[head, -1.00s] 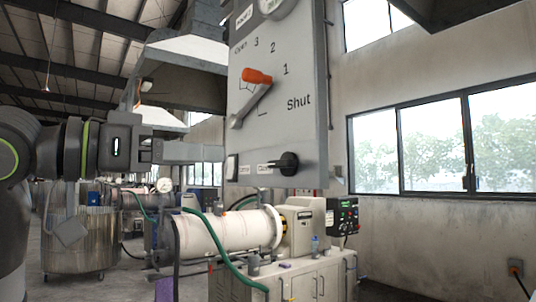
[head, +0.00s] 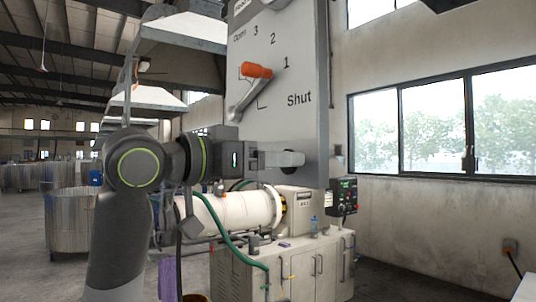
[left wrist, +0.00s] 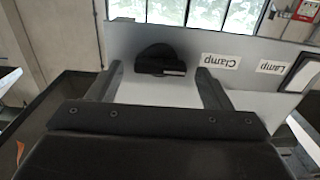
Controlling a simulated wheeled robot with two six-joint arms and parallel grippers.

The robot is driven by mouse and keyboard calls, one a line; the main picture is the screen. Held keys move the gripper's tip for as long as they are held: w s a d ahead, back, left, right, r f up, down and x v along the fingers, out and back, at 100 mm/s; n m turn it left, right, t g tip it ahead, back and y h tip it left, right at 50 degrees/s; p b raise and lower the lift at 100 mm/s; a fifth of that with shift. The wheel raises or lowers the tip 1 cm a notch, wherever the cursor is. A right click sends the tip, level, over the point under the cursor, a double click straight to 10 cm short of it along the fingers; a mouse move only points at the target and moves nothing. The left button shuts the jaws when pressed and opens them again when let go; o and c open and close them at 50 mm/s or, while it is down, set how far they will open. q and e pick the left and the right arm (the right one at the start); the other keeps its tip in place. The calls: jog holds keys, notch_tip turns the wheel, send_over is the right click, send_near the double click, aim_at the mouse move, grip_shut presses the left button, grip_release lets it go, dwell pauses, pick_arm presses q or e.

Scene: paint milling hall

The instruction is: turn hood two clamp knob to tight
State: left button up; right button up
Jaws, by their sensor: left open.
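The clamp knob (left wrist: 160,60) is black, with a pale line on its front edge, on the grey hood panel (head: 305,100). In the left wrist view it lies beyond and between my fingertips, beside an upside-down "Clamp" label (left wrist: 220,61). My left gripper (head: 285,159) is open in front of the panel's lower edge, with a finger on each side of the knob in the picture; I see no contact. My right gripper is not in view.
A lever with an orange handle (head: 257,70) sits above on the panel's Open-to-Shut scale, pointing near 1. A "Lamp" label (left wrist: 271,67) and a switch (left wrist: 303,74) are beside the clamp label. A white mill cylinder (head: 235,210) and cabinet (head: 300,265) stand below.

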pick_arm(q)
jog(key=shift+c, duration=0.4)
jog(key=c, duration=0.9)
jog(key=shift+m, duration=0.3)
jog(key=shift+s+d+f+m+b, duration=0.1)
jog(key=shift+m+b, duration=0.5)
jog(key=shift+m, duration=2.25)
jog(key=shift+f+m+b, duration=0.1)
jog(key=shift+m+b, duration=0.45)
jog(key=shift+m, duration=2.35)
jog(key=shift+s+d+f+m+b, duration=0.1)
jog(key=shift+m+b, duration=0.5)
jog(key=shift+m, duration=2.25)
jog(key=o, duration=1)
